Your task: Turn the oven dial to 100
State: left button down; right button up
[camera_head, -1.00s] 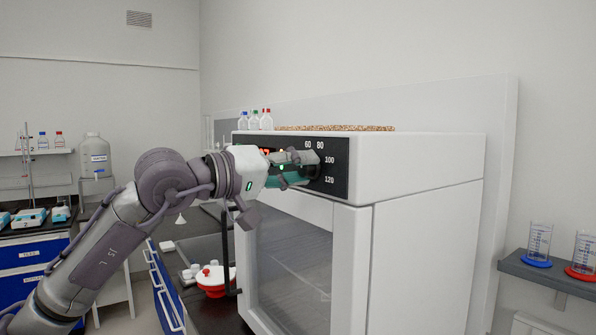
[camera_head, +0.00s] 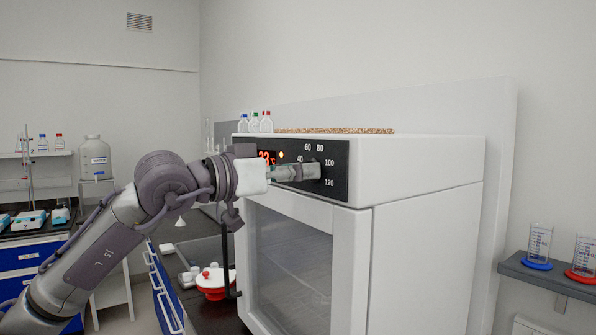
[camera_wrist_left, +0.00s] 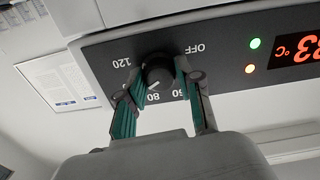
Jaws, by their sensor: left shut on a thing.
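The white oven (camera_head: 420,165) has a black control panel on its upper front, which also shows upside down in the left wrist view (camera_wrist_left: 225,62). The black round dial (camera_wrist_left: 158,68) sits between the two fingers of my left gripper (camera_wrist_left: 160,80), which is shut on it. A white mark on the dial's face points close to the 80. The printed OFF, 120, 80 and 60 show around the dial there, while the 100 is hidden behind a finger. In the head view, my left gripper (camera_head: 300,172) reaches the panel from the left and covers the dial.
A red lit display (camera_wrist_left: 300,50) and green and orange lamps are beside the dial. A red-and-white container (camera_head: 212,282) is on the bench below. Beakers (camera_head: 540,243) stand on a shelf at the right.

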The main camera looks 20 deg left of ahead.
pick_arm(q)
jog(key=shift+m, duration=0.5)
jog(key=c, duration=0.8)
grip_release()
jog(key=shift+o, duration=0.2)
jog(key=v, duration=1.2)
